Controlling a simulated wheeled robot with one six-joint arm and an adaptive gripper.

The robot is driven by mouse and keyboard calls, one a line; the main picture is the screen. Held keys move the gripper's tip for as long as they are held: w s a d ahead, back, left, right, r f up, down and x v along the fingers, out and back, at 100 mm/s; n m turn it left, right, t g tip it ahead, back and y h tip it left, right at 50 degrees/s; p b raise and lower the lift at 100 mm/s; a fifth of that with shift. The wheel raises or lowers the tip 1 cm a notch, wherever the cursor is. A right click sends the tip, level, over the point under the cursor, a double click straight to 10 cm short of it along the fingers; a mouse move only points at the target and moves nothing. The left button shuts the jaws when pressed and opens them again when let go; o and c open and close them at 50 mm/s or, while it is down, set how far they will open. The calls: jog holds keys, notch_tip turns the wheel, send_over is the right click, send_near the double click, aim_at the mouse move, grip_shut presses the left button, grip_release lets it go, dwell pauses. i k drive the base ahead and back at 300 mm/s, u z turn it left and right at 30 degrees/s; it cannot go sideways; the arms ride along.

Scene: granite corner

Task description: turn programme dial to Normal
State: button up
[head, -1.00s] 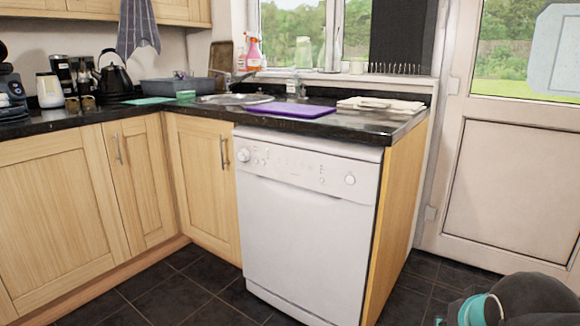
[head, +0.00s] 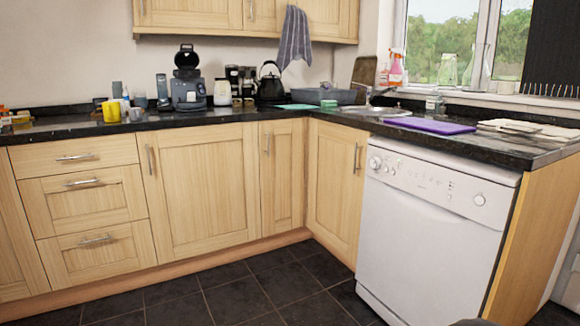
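A white dishwasher (head: 432,240) stands at the right under the dark counter, its door shut. A round dial (head: 375,163) sits at the left end of its control panel, and a second round knob (head: 479,199) sits towards the right end. The markings on the panel are too small to read, so I cannot tell where either dial points. My gripper is not in view; only a small dark part of my arm may show at the bottom right edge.
Wooden cupboards and drawers (head: 80,184) line the left. A purple board (head: 430,125), a sink (head: 368,110), a coffee machine (head: 187,85) and a black kettle (head: 270,85) are on the counter (head: 225,123). The dark tiled floor (head: 240,296) before the dishwasher is clear.

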aim_at(375, 162)
jog(key=u, duration=0.8)
jog(key=i, duration=1.45)
jog(key=z, duration=1.8)
